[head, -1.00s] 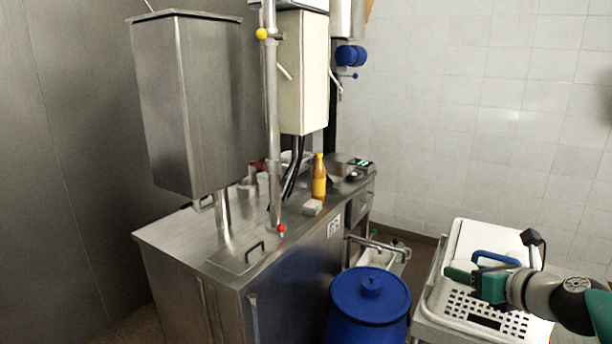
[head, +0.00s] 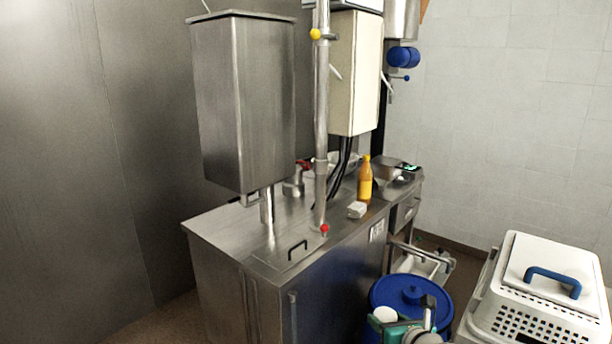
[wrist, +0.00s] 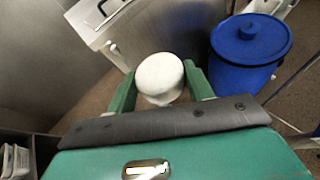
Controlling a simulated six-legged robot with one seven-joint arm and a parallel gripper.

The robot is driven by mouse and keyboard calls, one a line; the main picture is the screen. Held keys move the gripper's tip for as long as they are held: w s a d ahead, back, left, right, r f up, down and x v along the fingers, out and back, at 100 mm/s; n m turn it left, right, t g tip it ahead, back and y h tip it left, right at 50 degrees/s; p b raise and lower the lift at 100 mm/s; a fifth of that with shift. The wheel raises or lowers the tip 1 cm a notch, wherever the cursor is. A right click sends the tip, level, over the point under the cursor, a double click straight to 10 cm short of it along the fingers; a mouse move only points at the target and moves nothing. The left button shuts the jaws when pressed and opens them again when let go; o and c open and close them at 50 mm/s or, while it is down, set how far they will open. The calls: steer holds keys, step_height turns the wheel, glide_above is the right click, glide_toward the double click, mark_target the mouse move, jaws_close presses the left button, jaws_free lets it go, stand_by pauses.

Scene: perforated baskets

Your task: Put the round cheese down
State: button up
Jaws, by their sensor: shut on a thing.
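The round cheese (wrist: 160,76) is a white, short cylinder. In the wrist view it sits between the two green fingers of my gripper (wrist: 158,88), which is shut on it. In the head view the cheese (head: 384,314) shows as a small white disc at the lower middle, with my gripper (head: 395,328) beside it in front of the blue barrel. The cheese is held in the air, above floor level. The lower part of my arm is cut off by the frame's bottom edge.
A blue lidded barrel (head: 411,292) stands just behind my gripper. A steel counter (head: 225,238) with an orange bottle (head: 365,180) and a small white block (head: 357,210) is to the left. A white perforated basket (head: 540,322) with a blue-handled lid is at right.

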steer(key=a, duration=0.1)
steer(key=w+a+f, duration=0.1)
steer(key=a+f, duration=0.1)
steer(key=shift+w+f, duration=0.25)
steer(key=shift+w, duration=0.05)
steer(key=shift+f, duration=0.2)
step_height(320, 180, down, 19)
steer(key=m+h, duration=0.3)
steer(key=shift+w+r+t+h, duration=0.2)
steer(key=shift+t+h, duration=0.1)
steer(key=shift+h, duration=0.1)
steer(key=shift+s+a, duration=0.1)
